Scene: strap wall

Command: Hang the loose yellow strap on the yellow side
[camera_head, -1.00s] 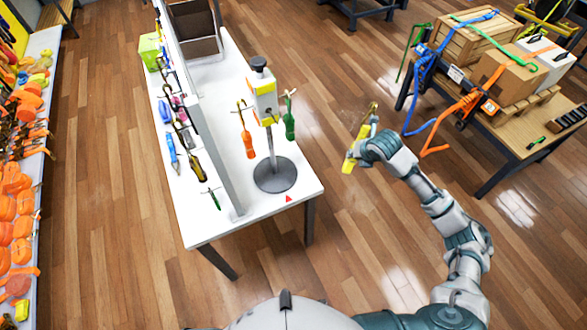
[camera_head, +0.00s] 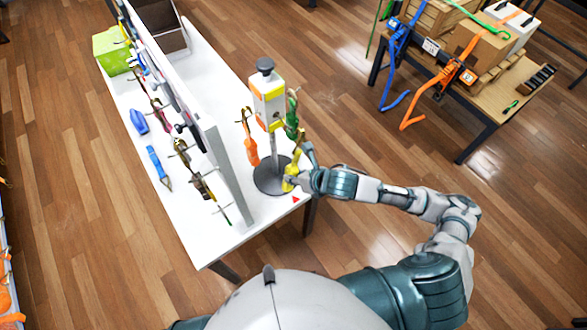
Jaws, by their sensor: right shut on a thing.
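The yellow strap (camera_head: 291,172) is in my right gripper (camera_head: 298,180), which is shut on it. The gripper is low beside the pole of the display stand (camera_head: 268,92), over the front right of its round grey base. The stand has a white head with yellow patches and a black knob. An orange strap (camera_head: 250,150) hangs on its left side and a green strap (camera_head: 291,122) on its right. The yellow strap's upper end is just below the green strap; I cannot tell whether they touch. My left gripper is out of view.
The stand is on a white table (camera_head: 232,240), with a red triangle (camera_head: 296,199) near its edge. A wooden table (camera_head: 484,112) with boxes and straps is at the upper right.

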